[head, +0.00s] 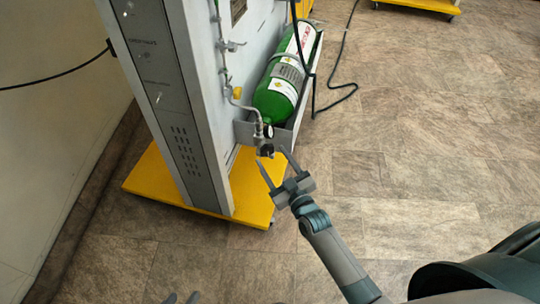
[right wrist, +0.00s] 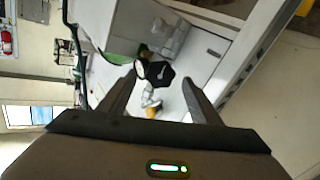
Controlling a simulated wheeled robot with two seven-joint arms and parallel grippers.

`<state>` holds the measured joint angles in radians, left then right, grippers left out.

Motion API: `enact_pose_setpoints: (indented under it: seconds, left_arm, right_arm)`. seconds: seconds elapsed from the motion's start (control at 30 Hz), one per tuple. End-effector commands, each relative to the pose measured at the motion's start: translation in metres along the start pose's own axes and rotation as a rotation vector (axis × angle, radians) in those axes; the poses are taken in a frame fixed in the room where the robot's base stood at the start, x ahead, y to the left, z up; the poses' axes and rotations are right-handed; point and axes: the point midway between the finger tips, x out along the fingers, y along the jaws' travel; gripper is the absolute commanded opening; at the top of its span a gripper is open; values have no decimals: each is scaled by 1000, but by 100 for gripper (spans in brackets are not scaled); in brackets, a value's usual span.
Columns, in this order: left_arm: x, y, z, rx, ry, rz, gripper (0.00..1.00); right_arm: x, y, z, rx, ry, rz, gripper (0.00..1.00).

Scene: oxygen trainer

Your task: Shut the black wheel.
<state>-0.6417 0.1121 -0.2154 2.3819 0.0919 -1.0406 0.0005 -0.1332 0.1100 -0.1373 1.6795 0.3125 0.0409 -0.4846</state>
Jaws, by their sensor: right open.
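The black wheel (head: 265,151) is small in the head view, at the lower end of the green oxygen cylinder (head: 278,92). In the right wrist view the wheel (right wrist: 163,74) is a dark, many-sided knob lying between the two fingertips in the picture. My right gripper (head: 273,158) is open, its fingers just below and beside the wheel in the head view. No grip on the wheel shows, and I cannot tell whether a finger touches it.
The cylinder lies in a grey tray on the side of a tall panel (head: 180,110). Pipes and a small gauge (head: 267,131) sit close to the wheel. The panel stands on a yellow base (head: 150,180). A black hose hangs behind. The floor to the right is clear.

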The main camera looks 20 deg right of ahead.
Motion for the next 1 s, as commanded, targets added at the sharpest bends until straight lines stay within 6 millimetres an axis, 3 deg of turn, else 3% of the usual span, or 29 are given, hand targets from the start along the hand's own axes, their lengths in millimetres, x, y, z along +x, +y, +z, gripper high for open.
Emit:
enact_pose_setpoints:
  seconds: [0.2,0.6,0.77,1.0]
  left_arm:
    - [2,2,-3,-1,21,7,37]
    - [2,3,-2,2,20,10,37]
    - [2,3,-1,2,18,10,37]
    - [2,3,-1,2,16,10,37]
  right_arm:
    - [22,0,1,1,-1,0,58]
    - [26,0,1,1,-1,0,58]
    - [26,0,1,1,-1,0,20]
    - [26,0,0,6,-1,0,17]
